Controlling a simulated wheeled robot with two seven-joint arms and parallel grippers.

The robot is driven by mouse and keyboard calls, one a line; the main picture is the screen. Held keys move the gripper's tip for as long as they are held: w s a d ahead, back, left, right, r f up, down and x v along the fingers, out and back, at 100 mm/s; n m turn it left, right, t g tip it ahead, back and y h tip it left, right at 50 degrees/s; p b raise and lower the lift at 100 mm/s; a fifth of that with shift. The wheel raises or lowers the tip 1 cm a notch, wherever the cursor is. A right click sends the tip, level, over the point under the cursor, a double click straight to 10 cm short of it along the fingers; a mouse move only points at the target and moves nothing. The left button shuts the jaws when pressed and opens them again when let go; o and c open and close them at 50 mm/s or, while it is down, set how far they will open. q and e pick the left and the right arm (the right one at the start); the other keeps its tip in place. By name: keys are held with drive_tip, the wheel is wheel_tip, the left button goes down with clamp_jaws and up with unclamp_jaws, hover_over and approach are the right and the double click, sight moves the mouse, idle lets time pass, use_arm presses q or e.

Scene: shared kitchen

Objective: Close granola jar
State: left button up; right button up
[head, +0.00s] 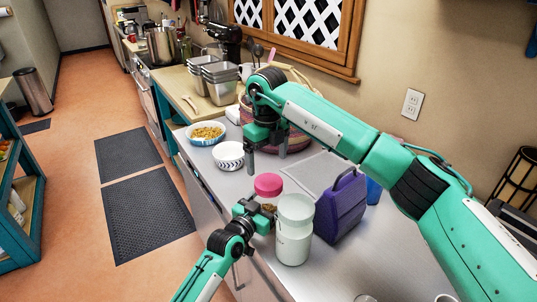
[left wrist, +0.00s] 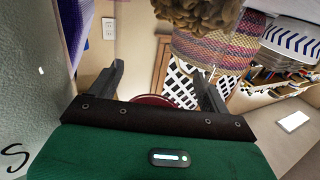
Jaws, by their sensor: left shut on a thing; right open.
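The granola jar (head: 268,207) is clear, with brown granola low inside, and stands on the grey counter, partly hidden by a pale canister. A pink lid (head: 268,185) is at its top; I cannot tell whether it is seated. My left gripper (head: 262,217) is shut on the jar from the left side. In the left wrist view, which looks upside down, granola (left wrist: 195,15) shows at the top and a dark red disc, probably the lid (left wrist: 155,100), shows between the fingers. My right gripper (head: 267,150) is open and empty, pointing down above and behind the lid.
The pale canister (head: 293,245) stands close in front of the jar. A purple lunch box (head: 340,210) stands to the right. A white patterned bowl (head: 228,156), a cereal bowl (head: 206,133) and a woven basket (head: 297,139) are behind. The counter's left edge is near.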

sight(269, 181)
drive_tip(key=n, duration=0.6)
drive_tip(key=shift+d+r, duration=0.1)
drive_tip(key=shift+r, duration=0.15)
drive_tip(key=n, duration=0.6)
drive_tip(key=shift+r, duration=0.15)
drive_tip(key=shift+d+f, duration=0.1)
drive_tip(key=shift+f, duration=3.95)
